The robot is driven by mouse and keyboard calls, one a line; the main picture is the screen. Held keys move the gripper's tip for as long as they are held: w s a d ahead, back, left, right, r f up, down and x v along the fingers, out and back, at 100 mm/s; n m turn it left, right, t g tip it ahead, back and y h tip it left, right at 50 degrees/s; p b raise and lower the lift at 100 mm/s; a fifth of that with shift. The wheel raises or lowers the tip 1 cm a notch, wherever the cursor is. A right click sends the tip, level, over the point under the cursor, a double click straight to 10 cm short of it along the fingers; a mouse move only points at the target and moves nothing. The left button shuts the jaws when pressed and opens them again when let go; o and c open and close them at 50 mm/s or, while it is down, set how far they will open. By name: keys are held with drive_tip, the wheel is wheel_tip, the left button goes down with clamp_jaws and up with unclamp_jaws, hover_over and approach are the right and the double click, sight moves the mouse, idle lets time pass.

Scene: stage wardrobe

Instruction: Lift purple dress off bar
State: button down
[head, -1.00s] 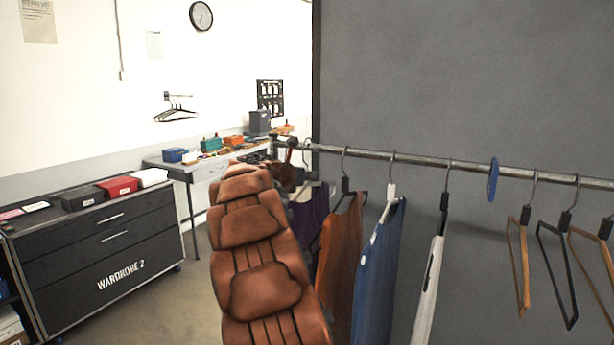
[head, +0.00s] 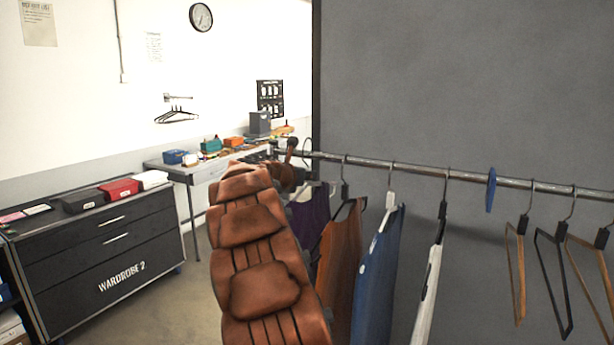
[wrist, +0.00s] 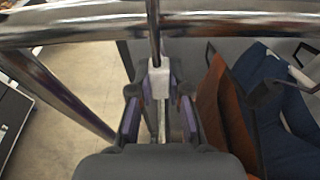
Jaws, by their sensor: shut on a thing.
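The purple dress (head: 314,212) hangs at the left end of the rail, partly hidden behind my brown padded arm. Its hanger has a white neck block (wrist: 160,82) and a thin metal hook (wrist: 153,38) that rises to the bar (wrist: 230,24) in the wrist view. My gripper (wrist: 160,112) is shut on the hanger at the white block, just below the bar. The dress's lower part is hidden. I cannot tell clearly whether the hook rests on the bar (head: 420,172) or is slightly above it.
A brown garment (head: 340,265) hangs close to the right, then a blue one (head: 380,275) and a white one (head: 428,290). Several empty hangers and a blue disc (head: 490,190) are further right. A dark drawer cabinet (head: 95,245) and a worktable (head: 165,166) stand left, with open floor between.

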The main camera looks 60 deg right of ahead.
drive_tip(key=shift+a, duration=0.15)
drive_tip(key=shift+a+f+b+v, duration=0.1)
drive_tip(key=shift+f+v, duration=0.2)
drive_tip(key=shift+v, duration=0.95)
drive_tip(key=shift+a+f+b+v, duration=0.1)
drive_tip(key=shift+f+v, duration=0.2)
drive_tip(key=shift+v, duration=1)
drive_tip(key=shift+a+f+b+v, duration=0.1)
drive_tip(key=shift+f+v, duration=0.2)
drive_tip(key=shift+v, duration=0.95)
drive_tip(key=shift+a, duration=1.6)
drive_tip(key=a+f+p+v, duration=0.1)
drive_tip(key=f+v, duration=0.2)
drive_tip(key=v, duration=1.1)
drive_tip(key=f+p+v, duration=0.1)
drive_tip(key=f+v, duration=0.3)
drive_tip(key=v, duration=1)
drive_tip(key=a+f+p+v, duration=0.1)
drive_tip(key=f+v, duration=0.2)
drive_tip(key=v, duration=1.2)
drive_tip(key=shift+a+f, duration=0.25)
drive_tip(key=shift+a, duration=0.15)
